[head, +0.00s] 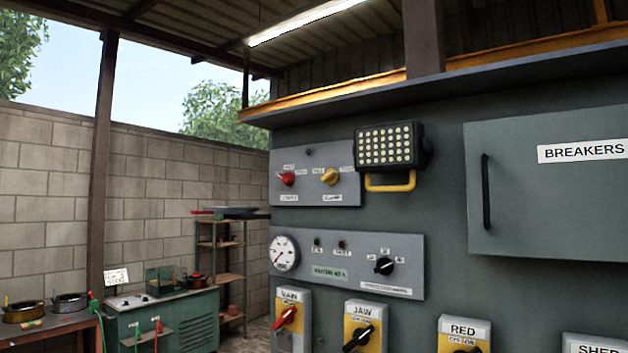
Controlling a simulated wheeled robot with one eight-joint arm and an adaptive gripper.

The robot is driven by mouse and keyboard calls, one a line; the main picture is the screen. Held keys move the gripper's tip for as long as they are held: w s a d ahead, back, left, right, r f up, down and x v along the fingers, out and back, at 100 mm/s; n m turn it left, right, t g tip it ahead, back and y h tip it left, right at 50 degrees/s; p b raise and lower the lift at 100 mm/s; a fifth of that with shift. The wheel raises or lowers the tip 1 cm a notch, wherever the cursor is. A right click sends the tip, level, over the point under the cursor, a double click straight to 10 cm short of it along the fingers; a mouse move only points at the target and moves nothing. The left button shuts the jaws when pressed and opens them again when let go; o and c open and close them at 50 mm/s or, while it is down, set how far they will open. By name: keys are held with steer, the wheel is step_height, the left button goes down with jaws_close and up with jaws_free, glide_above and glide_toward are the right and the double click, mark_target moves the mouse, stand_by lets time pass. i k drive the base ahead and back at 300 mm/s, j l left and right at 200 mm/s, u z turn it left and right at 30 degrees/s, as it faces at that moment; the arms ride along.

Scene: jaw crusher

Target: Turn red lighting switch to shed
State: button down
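A grey plate (315,178) on the dark grey cabinet holds a red rotary knob (287,178) at its left and a yellow rotary knob (330,177) at its right. Small white labels sit around and below both knobs, too small to read. The red knob's handle looks tilted; I cannot tell which label it points to. Another red handle is on the yellow MAIN switch box (290,318) below. A box labelled RED (464,335) with a black handle and a SHED label (594,345) are cut by the bottom edge. My gripper is not in view.
A floodlight (389,147) with a yellow bracket juts out right of the knob plate. Below are a meter panel (345,265) and a JAW switch box (363,327). The BREAKERS door (548,190) is shut. A green bench (165,318) and a shelf (222,262) stand at left.

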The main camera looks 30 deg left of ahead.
mark_target(288, 178)
steer(key=u, duration=1.35)
